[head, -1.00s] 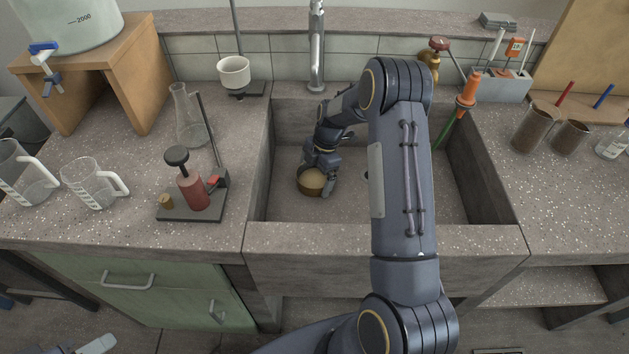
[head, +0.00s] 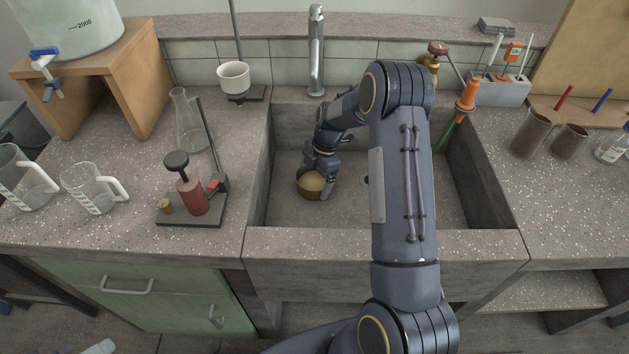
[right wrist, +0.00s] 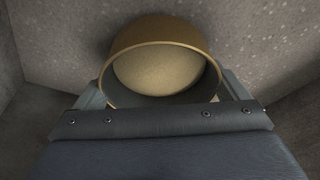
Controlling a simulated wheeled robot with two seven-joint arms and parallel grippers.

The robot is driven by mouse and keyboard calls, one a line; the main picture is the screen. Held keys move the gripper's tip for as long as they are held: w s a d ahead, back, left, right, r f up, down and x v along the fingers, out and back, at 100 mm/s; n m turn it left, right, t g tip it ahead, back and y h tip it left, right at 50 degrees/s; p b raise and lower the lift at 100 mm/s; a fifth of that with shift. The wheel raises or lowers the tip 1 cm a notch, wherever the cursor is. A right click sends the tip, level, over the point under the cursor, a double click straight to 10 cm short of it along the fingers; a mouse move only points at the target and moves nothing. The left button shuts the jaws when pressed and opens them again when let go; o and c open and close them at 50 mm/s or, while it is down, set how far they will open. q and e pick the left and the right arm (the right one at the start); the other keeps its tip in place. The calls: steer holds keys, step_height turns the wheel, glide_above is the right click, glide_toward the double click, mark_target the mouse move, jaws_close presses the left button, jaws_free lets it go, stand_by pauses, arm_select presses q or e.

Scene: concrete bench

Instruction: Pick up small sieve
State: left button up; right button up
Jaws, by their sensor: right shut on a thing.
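The small sieve (head: 311,183) is a round brass-coloured ring with a pale mesh. It is low in the sink basin, towards its left side, and looks slightly tilted. My right gripper (head: 318,178) reaches down into the sink and is shut on the sieve. In the right wrist view the sieve (right wrist: 165,65) sits between the two fingers (right wrist: 165,90), its open rim facing the camera. I cannot tell whether its underside touches the sink floor. My left gripper is not in view.
The sink (head: 370,240) has thick concrete walls around the arm; its floor is otherwise clear. A tap (head: 316,50) stands behind it.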

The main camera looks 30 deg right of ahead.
steer(key=s+a+r, duration=0.1)
steer(key=r, duration=0.1)
steer(key=s+a+r, duration=0.1)
steer(key=r, duration=0.2)
steer(key=s+a+r, duration=0.1)
steer(key=s+r, duration=0.1)
steer(key=r, duration=0.1)
steer(key=shift+r, duration=0.1)
steer(key=s+a+r, duration=0.4)
steer(key=s+a, duration=0.1)
steer(key=s, duration=0.2)
steer(key=shift+s, duration=0.25)
